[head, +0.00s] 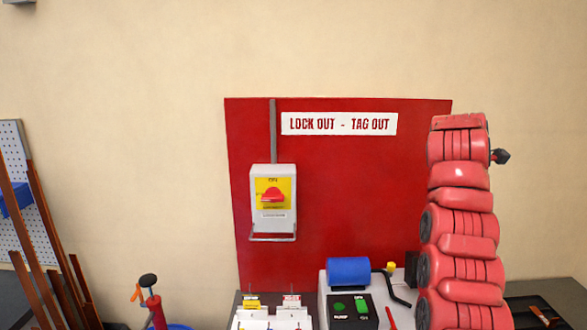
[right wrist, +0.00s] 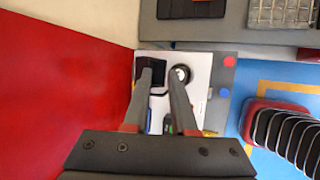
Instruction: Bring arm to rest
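My right arm rises at the right of the head view. Its gripper cannot be made out there. In the right wrist view my right gripper (right wrist: 160,76) shows two grey fingers standing apart, with nothing between them. Beyond the fingertips is a white machine (right wrist: 205,75) with a black part and a round knob; whether they touch it cannot be told. My left arm and gripper are not in view.
A red lock-out panel (head: 350,190) on the wall carries a switch box (head: 272,200) with a red knob. Below it stand a machine with a blue roller (head: 348,271) and small white holders (head: 270,318). Copper-coloured bars (head: 45,235) lean at the left. The upper wall is clear.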

